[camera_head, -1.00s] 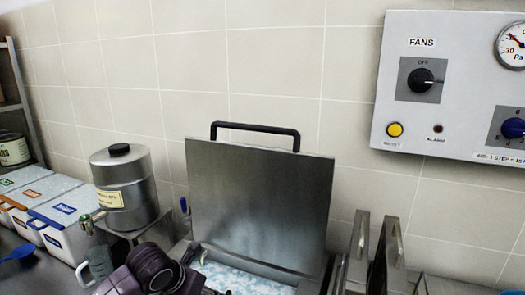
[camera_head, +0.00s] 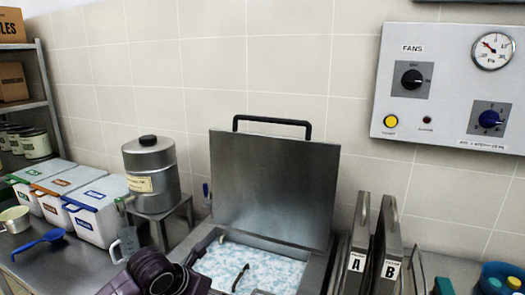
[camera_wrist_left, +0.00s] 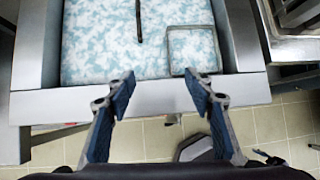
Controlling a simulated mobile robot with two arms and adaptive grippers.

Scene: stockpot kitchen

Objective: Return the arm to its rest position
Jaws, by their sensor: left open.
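My left arm (camera_head: 152,274) shows as dark links at the bottom of the head view, in front of the open vat. My left gripper (camera_wrist_left: 160,92) is open and empty in the left wrist view, its two blue-padded fingers apart over the vat's front metal edge (camera_wrist_left: 160,98). The vat (camera_head: 255,264) holds a blue-and-white speckled filling, and its square metal lid (camera_head: 272,185) stands raised against the wall. A thin black rod (camera_head: 240,277) stands out of the filling and also shows in the wrist view (camera_wrist_left: 139,22). My right gripper is not in view.
A fan control panel (camera_head: 450,80) is on the wall.

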